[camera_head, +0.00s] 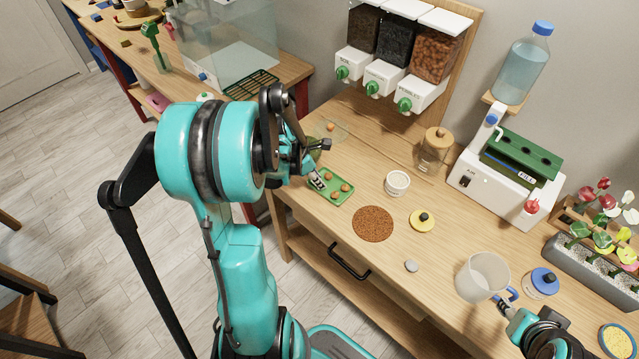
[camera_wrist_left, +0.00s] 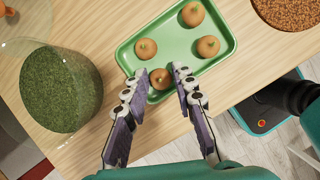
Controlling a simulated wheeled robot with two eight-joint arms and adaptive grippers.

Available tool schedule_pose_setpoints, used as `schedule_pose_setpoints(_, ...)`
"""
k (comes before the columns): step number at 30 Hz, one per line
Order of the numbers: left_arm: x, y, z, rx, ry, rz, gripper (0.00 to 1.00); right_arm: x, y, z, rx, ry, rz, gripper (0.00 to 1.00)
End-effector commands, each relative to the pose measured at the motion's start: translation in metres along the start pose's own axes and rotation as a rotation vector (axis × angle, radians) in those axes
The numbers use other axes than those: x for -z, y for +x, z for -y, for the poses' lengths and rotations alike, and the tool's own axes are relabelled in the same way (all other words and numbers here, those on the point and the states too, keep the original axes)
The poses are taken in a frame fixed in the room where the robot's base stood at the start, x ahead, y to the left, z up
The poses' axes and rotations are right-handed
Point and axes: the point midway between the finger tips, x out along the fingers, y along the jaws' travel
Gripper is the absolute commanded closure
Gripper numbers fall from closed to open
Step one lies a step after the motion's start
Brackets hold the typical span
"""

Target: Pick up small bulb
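One bulb (camera_wrist_left: 160,79) is at the near edge, between the fingertips of my left gripper (camera_wrist_left: 160,86). Others are a bulb at the top (camera_wrist_left: 193,13), one at the right (camera_wrist_left: 208,46) and one at the left (camera_wrist_left: 146,48). In the head view my left gripper (camera_head: 320,165) is over the tray's left end. Its fingers are apart, with no visible grip. My right gripper (camera_head: 507,310) is by the jug's blue handle; its grip is unclear.
A glass container of green moss (camera_wrist_left: 60,90) stands left of the tray in the wrist view. A brown round mat (camera_head: 373,224), white cup (camera_head: 397,184) and yellow lid (camera_head: 422,220) lie to the right. A clear jug (camera_head: 481,277) stands by my right gripper.

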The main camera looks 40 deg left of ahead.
Motion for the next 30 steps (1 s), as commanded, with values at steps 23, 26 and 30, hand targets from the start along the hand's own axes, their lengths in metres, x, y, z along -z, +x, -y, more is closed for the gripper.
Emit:
schedule_pose_setpoints(23, -0.013, -0.033, 0.001, 0.000, 0.000, 0.001, 0.90, 0.010, -0.014, 0.000, 0.000, 0.000, 0.000, 0.60)
schedule_pose_setpoints(26, -0.021, -0.048, 0.012, 0.002, 0.004, 0.001, 0.90, 0.015, -0.021, 0.000, 0.000, 0.000, 0.000, 0.60)
schedule_pose_setpoints(30, -0.033, -0.064, 0.045, 0.001, 0.005, 0.001, 0.90, 0.021, -0.030, 0.000, 0.000, 0.000, 0.000, 0.60)
